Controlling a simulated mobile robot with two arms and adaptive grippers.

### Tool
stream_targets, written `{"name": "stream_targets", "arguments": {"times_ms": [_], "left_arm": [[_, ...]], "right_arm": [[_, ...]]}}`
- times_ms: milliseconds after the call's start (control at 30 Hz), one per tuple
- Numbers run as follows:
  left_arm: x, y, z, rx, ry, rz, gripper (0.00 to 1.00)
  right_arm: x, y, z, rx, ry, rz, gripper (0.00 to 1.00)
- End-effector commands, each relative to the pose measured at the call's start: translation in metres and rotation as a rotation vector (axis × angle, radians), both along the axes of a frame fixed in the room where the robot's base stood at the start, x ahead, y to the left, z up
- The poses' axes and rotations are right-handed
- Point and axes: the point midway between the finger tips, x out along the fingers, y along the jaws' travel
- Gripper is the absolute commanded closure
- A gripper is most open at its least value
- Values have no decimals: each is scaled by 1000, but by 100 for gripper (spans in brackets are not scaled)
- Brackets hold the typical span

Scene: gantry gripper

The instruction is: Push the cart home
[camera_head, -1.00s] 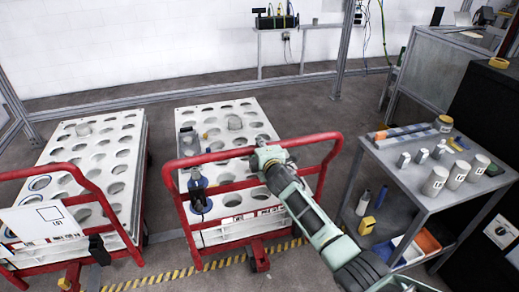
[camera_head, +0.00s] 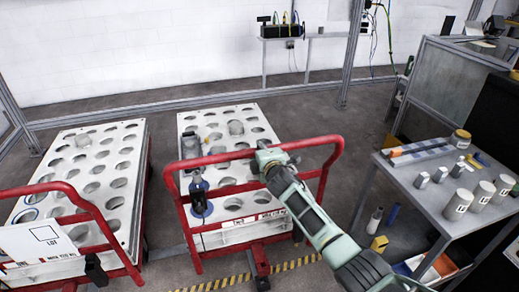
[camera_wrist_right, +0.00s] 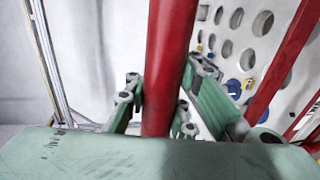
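The middle cart (camera_head: 258,204) has a white top with round holes and a red frame. Its red handle (camera_head: 220,156) rises at the near side. My right arm reaches in from the lower right, and its gripper (camera_head: 268,158) is at the right part of this handle. In the right wrist view the red handle bar (camera_wrist_right: 168,70) passes between the green fingers of the right gripper (camera_wrist_right: 165,103), which sit close on both sides. My left gripper is not in view.
A second white-topped cart (camera_head: 118,200) stands close on the left, with a narrow gap between. A grey table (camera_head: 408,178) with several cylinders stands at the right. A frame rail (camera_head: 200,98) crosses the floor ahead, with open floor before it. Yellow-black tape (camera_head: 300,262) lies below.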

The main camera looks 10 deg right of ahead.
Motion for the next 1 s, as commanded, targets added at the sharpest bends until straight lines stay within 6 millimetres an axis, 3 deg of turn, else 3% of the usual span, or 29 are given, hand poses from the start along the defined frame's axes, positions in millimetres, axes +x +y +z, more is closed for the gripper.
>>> {"name": "stream_targets", "arguments": {"times_ms": [33,400,767,1000], "left_arm": [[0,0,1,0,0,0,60],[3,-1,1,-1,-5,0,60],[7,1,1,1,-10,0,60],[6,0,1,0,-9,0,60]], "right_arm": [[2,2,9,4,-15,4,88],[1,1,5,3,-9,3,57],[-1,-1,3,0,-4,0,57],[-21,-2,7,-1,-6,-1,57]]}}
